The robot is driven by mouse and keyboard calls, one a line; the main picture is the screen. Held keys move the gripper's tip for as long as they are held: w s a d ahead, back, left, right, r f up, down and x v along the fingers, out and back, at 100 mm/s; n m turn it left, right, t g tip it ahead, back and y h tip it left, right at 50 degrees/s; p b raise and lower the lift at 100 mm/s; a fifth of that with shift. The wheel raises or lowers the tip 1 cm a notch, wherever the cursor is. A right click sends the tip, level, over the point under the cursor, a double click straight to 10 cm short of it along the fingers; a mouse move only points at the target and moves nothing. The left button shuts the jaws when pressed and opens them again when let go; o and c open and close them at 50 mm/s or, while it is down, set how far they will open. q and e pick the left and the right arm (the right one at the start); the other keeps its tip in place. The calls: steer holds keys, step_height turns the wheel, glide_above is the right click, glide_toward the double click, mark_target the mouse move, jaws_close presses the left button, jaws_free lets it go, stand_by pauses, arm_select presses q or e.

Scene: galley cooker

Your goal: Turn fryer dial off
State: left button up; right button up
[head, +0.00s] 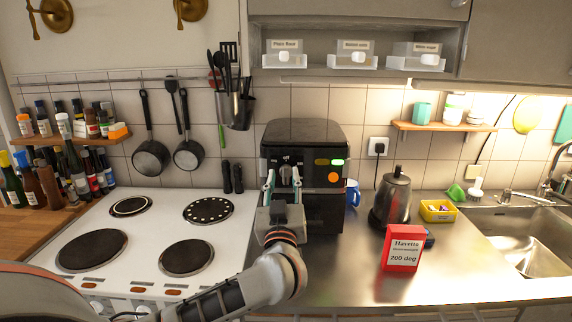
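The black fryer (325,207) stands on the steel counter against the tiled wall. Its front panel carries a grey dial (286,173), smaller controls above it, and green and orange lights at the right. My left gripper (283,179) is in front of the fryer, its two pale green fingers upright and spread apart. The dial shows between the fingertips with room around it; I cannot tell how far the fingers are from the panel in depth. The gripper hides the lower left of the fryer front. My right gripper is not in view.
A white cooker (155,215) with several hotplates lies left of the fryer. A kettle (391,200), a blue mug (352,193), a red box (402,248) and a yellow tray (438,211) stand to the right, before the sink (525,245). The front counter is mostly clear.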

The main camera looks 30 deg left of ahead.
mark_target(286, 168)
arm_select(q)
steer(key=w+a+g, duration=0.1)
steer(key=w, duration=0.1)
steer(key=w+a+f+m+h, duration=0.1)
steer(key=w+a, duration=0.1)
steer(key=w, duration=0.1)
steer(key=w+a+g+h, duration=0.1)
steer(key=w, duration=0.2)
steer(key=shift+w+a+f+m+g+p, duration=0.2)
steer(key=shift+w+a+m+g+p, duration=0.1)
steer(key=shift+a+m, duration=0.1)
jaws_close()
